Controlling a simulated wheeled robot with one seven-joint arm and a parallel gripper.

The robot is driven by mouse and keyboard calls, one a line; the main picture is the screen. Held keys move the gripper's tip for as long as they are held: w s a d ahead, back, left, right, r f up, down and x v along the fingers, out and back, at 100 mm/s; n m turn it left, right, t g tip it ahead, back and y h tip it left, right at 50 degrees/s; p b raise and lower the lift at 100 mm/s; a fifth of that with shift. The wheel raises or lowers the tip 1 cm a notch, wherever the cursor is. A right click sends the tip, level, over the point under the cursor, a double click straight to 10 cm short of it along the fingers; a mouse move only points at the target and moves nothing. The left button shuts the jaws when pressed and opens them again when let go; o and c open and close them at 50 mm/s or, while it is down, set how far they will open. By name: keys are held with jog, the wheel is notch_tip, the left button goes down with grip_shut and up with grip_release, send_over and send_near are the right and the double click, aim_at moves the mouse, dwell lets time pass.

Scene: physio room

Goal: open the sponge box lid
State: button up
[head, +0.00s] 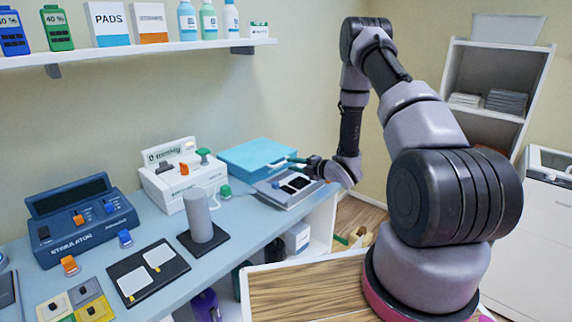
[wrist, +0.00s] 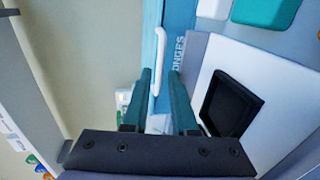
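The sponge box (head: 258,153) is a blue box with a flat top at the far end of the counter; its lid looks shut. In the wrist view the blue box front (wrist: 181,45) shows part of the lettering "ONGES", with a white bar handle (wrist: 160,58) beside it. My gripper (head: 290,160) is at the right front side of the box. In the wrist view its two teal fingers (wrist: 160,76) are apart, with the near end of the handle between them in the picture. I cannot tell whether either finger touches the handle.
A white machine (head: 183,175) with coloured clips stands left of the box. A grey cylinder on a dark base (head: 199,218) stands nearer. A shelf (head: 140,52) with bottles runs above.

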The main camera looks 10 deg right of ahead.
jog(key=shift+x, duration=2)
grip_shut()
